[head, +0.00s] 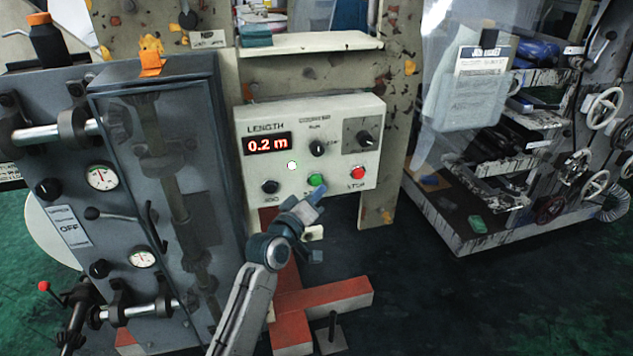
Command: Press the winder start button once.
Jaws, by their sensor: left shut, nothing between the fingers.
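The control panel (272,174) is a pale box with a red LENGTH display (268,144) reading 0.2 m. A green button (316,180) sits low on its face, its label largely hidden by my gripper. A red button (358,173) marked STOP is to its right. My left gripper (319,190) is shut and empty, its tip just below the green button in the picture. I cannot tell whether the tip touches it. A small round white spot (292,166), edged in green, shows up and left of the green button. My right gripper is out of view.
Black knobs (317,148) sit on the panel near the buttons. A grey glass-fronted cabinet (160,68) with gauges stands close on the left. A red base frame (335,298) lies below. A shelf rack (470,240) with handwheels stands right, behind open dark floor (420,305).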

